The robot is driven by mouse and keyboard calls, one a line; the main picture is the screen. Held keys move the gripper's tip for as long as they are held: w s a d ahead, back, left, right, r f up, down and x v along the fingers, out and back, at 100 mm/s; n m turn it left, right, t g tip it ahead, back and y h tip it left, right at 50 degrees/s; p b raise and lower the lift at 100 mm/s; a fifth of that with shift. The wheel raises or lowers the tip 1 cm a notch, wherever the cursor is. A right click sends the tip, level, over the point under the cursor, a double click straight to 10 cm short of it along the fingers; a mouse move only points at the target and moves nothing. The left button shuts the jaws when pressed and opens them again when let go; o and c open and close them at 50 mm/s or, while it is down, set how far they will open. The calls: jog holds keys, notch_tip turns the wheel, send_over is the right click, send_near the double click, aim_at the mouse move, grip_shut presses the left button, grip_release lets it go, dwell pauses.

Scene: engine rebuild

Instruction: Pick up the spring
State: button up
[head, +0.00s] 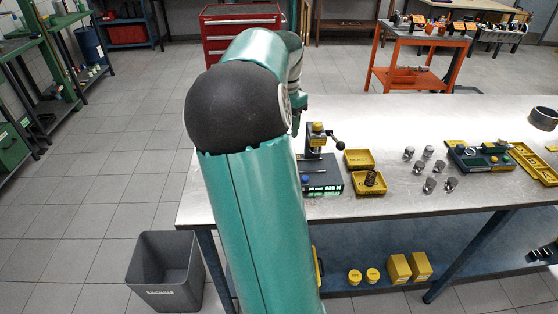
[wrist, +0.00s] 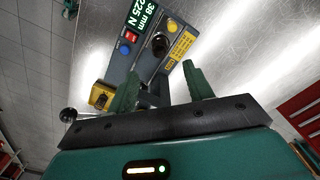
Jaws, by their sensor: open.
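The spring (head: 371,178) is a small dark coil. In the head view it stands in the nearer yellow tray (head: 368,191), just right of the spring tester (head: 322,175) on the steel bench. I cannot make the spring out for certain in the wrist view. My gripper (wrist: 161,83) is open, its two green fingers apart with no object held between them. It is above the tester (wrist: 135,55), whose display reads 38 mm and 225 N. In the head view my arm hides most of the gripper.
A second yellow tray (head: 358,158) lies behind the spring's tray. The tester's lever with a black ball (head: 338,146) sticks out towards the trays. Several metal cylinders (head: 429,185) stand to the right on the bench (head: 400,128). A grey bin (head: 165,270) is on the floor.

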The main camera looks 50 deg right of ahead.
jog(key=f, duration=0.6)
jog(key=shift+s+d, duration=0.3)
jog(key=shift+d, duration=0.05)
jog(key=f, duration=0.5)
jog(key=shift+w+a, duration=0.1)
jog(key=shift+w, duration=0.1)
grip_shut()
